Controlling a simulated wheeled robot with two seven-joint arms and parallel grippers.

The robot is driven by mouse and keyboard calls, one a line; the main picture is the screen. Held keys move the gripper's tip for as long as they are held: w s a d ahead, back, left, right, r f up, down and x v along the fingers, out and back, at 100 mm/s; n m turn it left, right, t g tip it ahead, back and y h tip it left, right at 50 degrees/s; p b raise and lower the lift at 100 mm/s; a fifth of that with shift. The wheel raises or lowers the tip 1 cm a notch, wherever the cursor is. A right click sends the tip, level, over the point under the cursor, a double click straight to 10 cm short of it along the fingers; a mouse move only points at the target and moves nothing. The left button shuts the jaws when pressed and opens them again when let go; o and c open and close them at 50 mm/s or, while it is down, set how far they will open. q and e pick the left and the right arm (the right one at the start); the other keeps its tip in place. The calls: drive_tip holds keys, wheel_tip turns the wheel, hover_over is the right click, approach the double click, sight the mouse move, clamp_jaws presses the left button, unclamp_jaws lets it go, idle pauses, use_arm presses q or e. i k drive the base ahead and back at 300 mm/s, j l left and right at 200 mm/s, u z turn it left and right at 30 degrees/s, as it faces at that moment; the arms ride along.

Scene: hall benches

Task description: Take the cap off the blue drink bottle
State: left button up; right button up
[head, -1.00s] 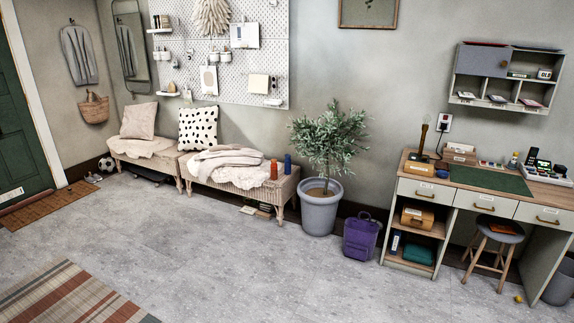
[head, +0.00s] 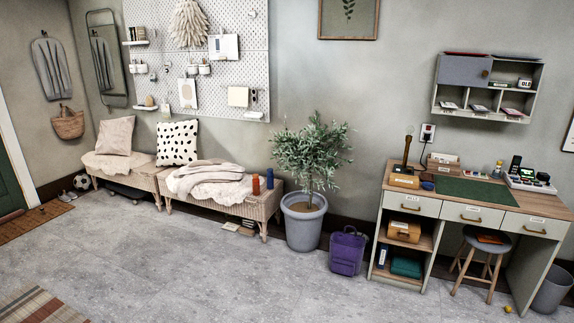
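The blue drink bottle (head: 269,178) stands upright on the right end of the wicker bench (head: 236,208) in the head view. It is small at this distance, and I cannot make out its cap clearly. An orange-red bottle (head: 256,185) stands upright close to its left. Neither of my grippers shows in the head view.
A potted tree (head: 303,222) stands right of the bench, with a purple backpack (head: 348,251) beside it. A desk (head: 455,208) with a stool (head: 481,258) is at the right. Books (head: 238,229) lie under the bench. The grey floor in front is clear.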

sight(270, 176)
drive_tip(key=i+l+z, duration=0.1)
drive_tip(key=i, duration=3.35)
drive_tip(key=i+u, duration=0.2)
drive_tip(key=i, duration=0.2)
drive_tip(key=i+l+u, duration=0.2)
drive_tip(key=i, duration=0.25)
drive_tip(key=i+l+u, duration=0.2)
drive_tip(key=i, duration=0.2)
